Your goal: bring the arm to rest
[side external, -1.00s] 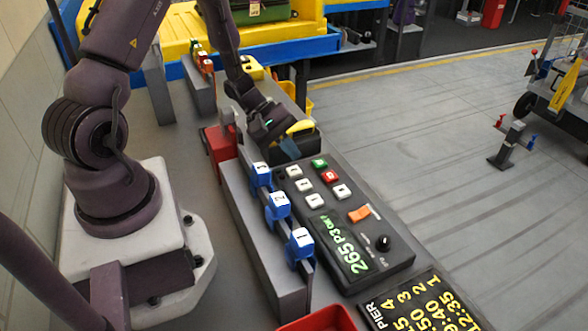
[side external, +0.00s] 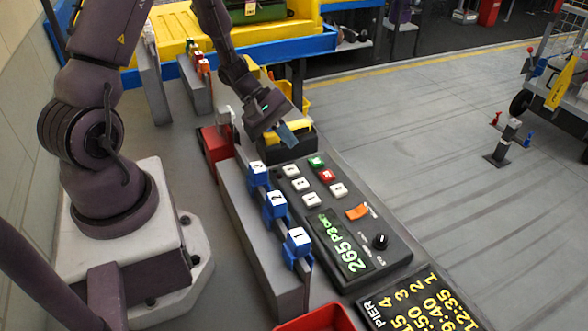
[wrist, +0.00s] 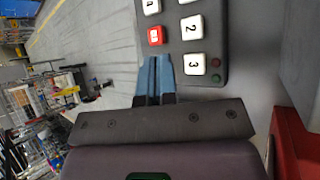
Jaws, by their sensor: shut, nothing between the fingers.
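My gripper (side external: 288,137) is above the far end of the black control panel (side external: 372,254), near its keys. In the wrist view its two blue fingers (wrist: 155,66) lie together with nothing between them. The fingertips appear close to the red key (wrist: 156,36) and the white key marked 3 (wrist: 193,64), but I cannot tell the exact height. The panel shows a lit green display (side external: 340,243), an orange switch (side external: 357,212) and a black knob (side external: 380,242).
Blue numbered blocks (side external: 275,205) stand in a row on a grey rail (side external: 240,205) left of the panel. A red box (side external: 216,145) sits at the rail's far end. A red tray (side external: 318,319) is at the front. Open floor (side external: 430,140) lies to the right.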

